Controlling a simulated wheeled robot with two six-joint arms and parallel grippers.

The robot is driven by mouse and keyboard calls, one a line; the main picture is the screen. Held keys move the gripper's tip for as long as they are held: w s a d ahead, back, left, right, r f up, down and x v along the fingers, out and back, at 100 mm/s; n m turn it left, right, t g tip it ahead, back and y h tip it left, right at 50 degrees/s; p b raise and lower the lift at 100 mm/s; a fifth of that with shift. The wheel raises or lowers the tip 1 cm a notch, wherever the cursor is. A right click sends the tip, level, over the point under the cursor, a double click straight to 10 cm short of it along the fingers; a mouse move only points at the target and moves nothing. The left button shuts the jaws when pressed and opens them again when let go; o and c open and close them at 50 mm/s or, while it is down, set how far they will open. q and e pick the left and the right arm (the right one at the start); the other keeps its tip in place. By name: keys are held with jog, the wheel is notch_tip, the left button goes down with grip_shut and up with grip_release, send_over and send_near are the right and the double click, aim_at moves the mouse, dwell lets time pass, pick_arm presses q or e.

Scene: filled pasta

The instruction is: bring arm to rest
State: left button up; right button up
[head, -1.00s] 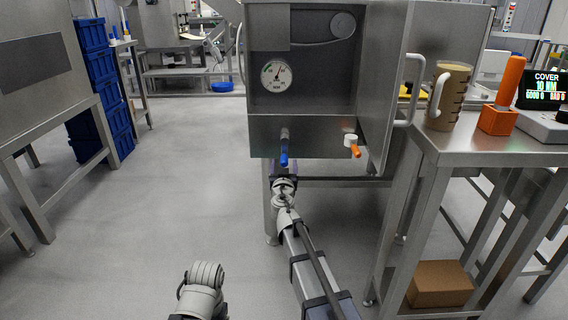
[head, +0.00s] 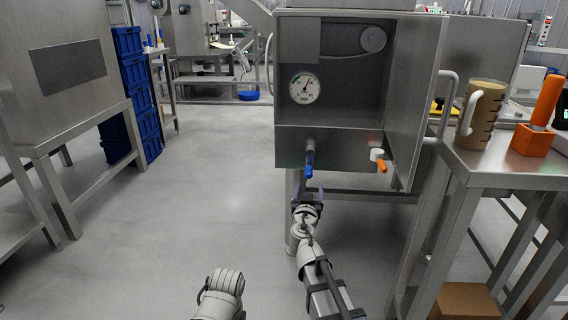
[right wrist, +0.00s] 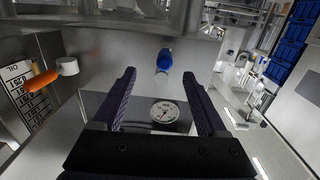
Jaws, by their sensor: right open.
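My right gripper (head: 308,192) is open and empty, just below a steel cabinet's front panel. In the right wrist view its two dark fingers (right wrist: 160,78) stand wide apart with nothing between them. A blue-handled valve (head: 309,165) hangs from the panel a little above the gripper; it also shows ahead of the fingers in the right wrist view (right wrist: 164,61). An orange-handled valve (head: 381,164) is to its right. A grey-white link of my arm shows at the bottom of the head view. My left gripper is not visible.
The steel cabinet (head: 340,144) has a round gauge (head: 304,88) and an open door at right. A steel table (head: 500,166) at right holds a brown jug (head: 484,112) and an orange holder (head: 532,139). Blue crates (head: 128,90) stand at left. The floor (head: 190,190) between is clear.

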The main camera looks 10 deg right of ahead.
jog(key=s+a+f+n+g+y+p, duration=0.15)
jog(key=s+a+f+g+p, duration=0.3)
jog(key=s, duration=0.55)
jog(key=s+a+f+n+g+y+p, duration=0.1)
jog(key=s+a+f+n+g, duration=0.25)
jog(key=s+a+g, duration=0.55)
jog(key=s+a+f+n+g+y+p, duration=0.25)
jog(key=s+f, duration=0.25)
jog(key=s, duration=0.7)
notch_tip(320, 180, up, 38)
jog(key=p, duration=3.7)
jog(key=shift+s+g+p, duration=0.3)
jog(key=shift+s+g, duration=0.1)
jog(key=shift+d, duration=0.1)
jog(key=shift+c, duration=0.3)
